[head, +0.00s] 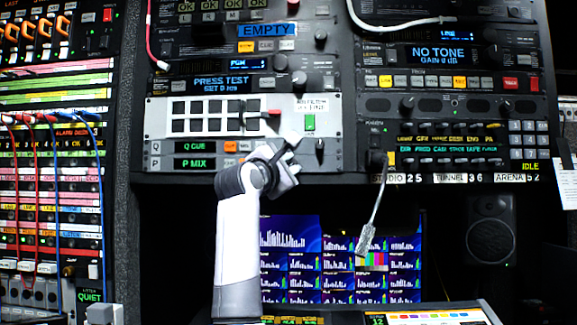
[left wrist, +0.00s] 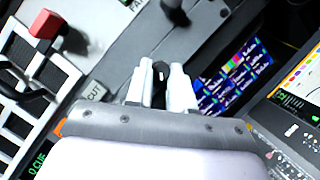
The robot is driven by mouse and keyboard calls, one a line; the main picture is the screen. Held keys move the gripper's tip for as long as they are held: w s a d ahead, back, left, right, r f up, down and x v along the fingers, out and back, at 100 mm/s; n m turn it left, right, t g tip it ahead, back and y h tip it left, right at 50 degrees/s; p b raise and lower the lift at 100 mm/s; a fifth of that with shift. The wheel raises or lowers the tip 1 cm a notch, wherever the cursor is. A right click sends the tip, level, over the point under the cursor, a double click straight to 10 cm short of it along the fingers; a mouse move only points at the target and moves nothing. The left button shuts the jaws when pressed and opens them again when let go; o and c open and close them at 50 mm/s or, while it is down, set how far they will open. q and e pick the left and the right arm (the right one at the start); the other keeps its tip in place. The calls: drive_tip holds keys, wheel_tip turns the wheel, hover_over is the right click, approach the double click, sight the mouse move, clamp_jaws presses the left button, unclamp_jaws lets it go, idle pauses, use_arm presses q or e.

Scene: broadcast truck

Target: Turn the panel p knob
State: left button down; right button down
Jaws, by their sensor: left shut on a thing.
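In the head view, the panel P row (head: 195,163) carries a green "P MIX" display below the matching "Q CUE" row (head: 195,146). My left gripper (head: 290,145) is at the right part of these rows and hides what is behind it. In the left wrist view, my left gripper (left wrist: 160,86) is shut on a small black knob (left wrist: 160,71) with a pale mark. The fingers stand on both sides of it. Its row label is hidden, so I cannot tell which panel it belongs to. My right gripper is in neither view.
A red-handled lever (head: 273,112) stands out above my gripper; it also shows in the left wrist view (left wrist: 46,24). A black control (head: 320,147) is to the right. Screens (head: 300,250) and a desk lie below.

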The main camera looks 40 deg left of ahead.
use_arm(q)
drive_tip(key=shift+m, duration=0.3)
